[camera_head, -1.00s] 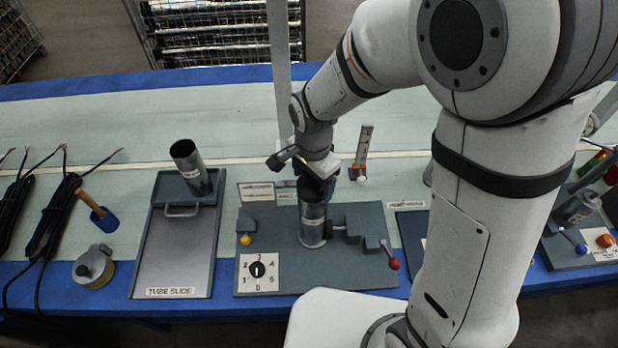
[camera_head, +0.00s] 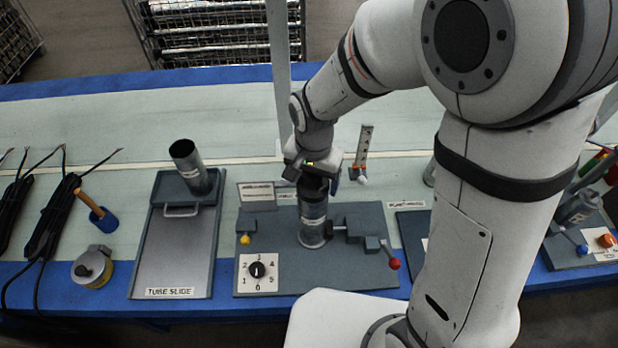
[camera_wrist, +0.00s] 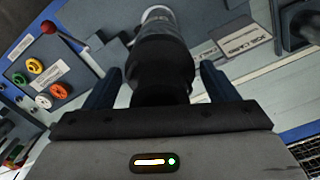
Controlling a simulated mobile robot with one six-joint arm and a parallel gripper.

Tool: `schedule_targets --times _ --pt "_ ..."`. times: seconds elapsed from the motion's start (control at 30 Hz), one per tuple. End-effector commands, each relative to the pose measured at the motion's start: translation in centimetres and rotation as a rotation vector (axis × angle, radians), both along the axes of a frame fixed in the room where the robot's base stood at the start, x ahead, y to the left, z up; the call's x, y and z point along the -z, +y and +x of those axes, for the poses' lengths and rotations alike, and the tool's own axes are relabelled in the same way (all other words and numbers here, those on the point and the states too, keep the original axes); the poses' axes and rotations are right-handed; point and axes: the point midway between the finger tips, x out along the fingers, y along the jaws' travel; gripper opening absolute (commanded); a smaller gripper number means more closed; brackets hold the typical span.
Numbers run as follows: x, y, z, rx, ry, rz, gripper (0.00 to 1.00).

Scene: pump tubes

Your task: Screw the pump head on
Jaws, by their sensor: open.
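The metal pump tube (camera_head: 313,225) stands upright in the fixture on the grey base plate (camera_head: 360,275). A dark pump head (camera_head: 313,186) sits on its top end; whether its thread is engaged cannot be seen. My gripper (camera_head: 315,176) is right above the tube, pointing down. In the wrist view, my gripper (camera_wrist: 160,80) is open, with one blue finger on each side of the black pump head (camera_wrist: 163,60) and visible gaps beside it. The tube (camera_wrist: 157,15) continues beyond the head.
The plate carries a numbered dial (camera_head: 257,270), a yellow knob (camera_head: 245,239) and a red-knobbed lever (camera_head: 394,264). A tube slide (camera_head: 175,260) with another tube (camera_head: 190,165) stands to the left. An upright ruler-like strip (camera_head: 363,145) stands close behind my gripper.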

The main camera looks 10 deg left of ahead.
Motion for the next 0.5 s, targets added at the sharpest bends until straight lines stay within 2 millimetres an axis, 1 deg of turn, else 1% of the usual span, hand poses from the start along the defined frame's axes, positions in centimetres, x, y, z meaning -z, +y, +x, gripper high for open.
schedule_targets --times 0.1,0.33,0.5 --pt "0.03 -0.02 0.01 -0.123 0.0 0.0 0.79" --pt "0.02 -0.04 0.0 -0.251 0.001 0.0 0.79" --pt "0.03 -0.07 0.0 -0.434 0.001 0.0 0.79"
